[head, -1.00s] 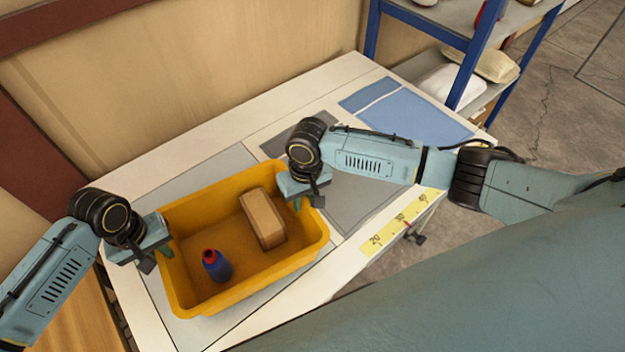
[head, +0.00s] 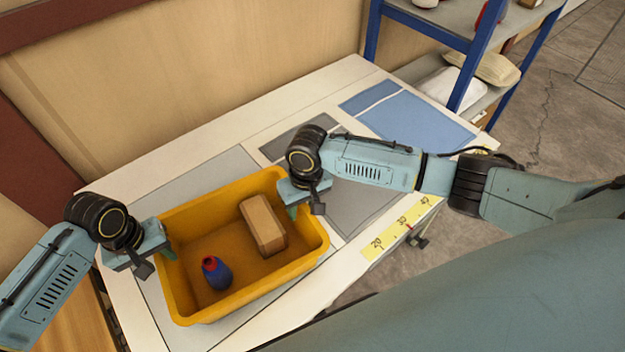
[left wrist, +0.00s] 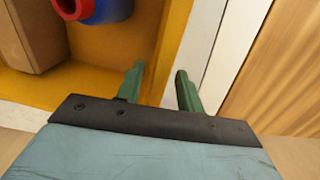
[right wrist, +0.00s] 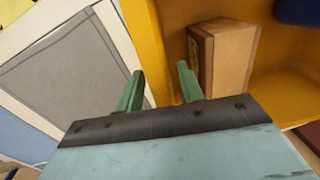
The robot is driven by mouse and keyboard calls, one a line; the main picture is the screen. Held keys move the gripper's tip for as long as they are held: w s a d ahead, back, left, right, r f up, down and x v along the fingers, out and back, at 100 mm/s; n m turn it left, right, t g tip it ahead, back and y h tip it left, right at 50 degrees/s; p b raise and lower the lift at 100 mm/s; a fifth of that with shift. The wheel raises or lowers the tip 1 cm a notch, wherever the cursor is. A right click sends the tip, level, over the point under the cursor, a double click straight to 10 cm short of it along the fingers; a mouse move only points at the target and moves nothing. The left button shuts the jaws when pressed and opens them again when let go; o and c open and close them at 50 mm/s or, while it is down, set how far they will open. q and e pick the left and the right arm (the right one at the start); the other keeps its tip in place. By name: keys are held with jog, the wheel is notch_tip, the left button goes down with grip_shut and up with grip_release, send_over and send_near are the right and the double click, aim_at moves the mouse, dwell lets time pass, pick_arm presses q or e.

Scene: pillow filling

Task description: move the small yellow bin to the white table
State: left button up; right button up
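The small yellow bin (head: 245,293) is in the lower middle of the head view, over the left grey mat of the white table (head: 342,262). Whether it touches the table I cannot tell. It holds a brown box (head: 263,225) and a blue bottle with a red top (head: 217,274). My left gripper (head: 163,246) is at the bin's left end; its fingers (left wrist: 158,88) are on both sides of the wall. My right gripper (head: 297,207) is at the right end; its fingers (right wrist: 158,88) also straddle the wall.
A grey mat (head: 365,205) and a blue mat (head: 415,120) lie on the table to the right, clear of objects. A blue-framed shelf (head: 473,60) with pillows stands at the back right. A wooden wall (head: 200,80) runs behind the table. A yellow ruler strip (head: 400,228) marks the front edge.

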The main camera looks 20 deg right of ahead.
jog(key=shift+r, duration=0.35)
pick_arm(q)
notch_tip(320, 180, up, 11)
jog(key=a, duration=0.1)
pick_arm(e)
notch_tip(320, 180, up, 11)
jog(key=d, duration=0.1)
jog(key=shift+r, duration=0.15)
pick_arm(q)
jog(key=shift+r, duration=0.1)
dwell(0.3)
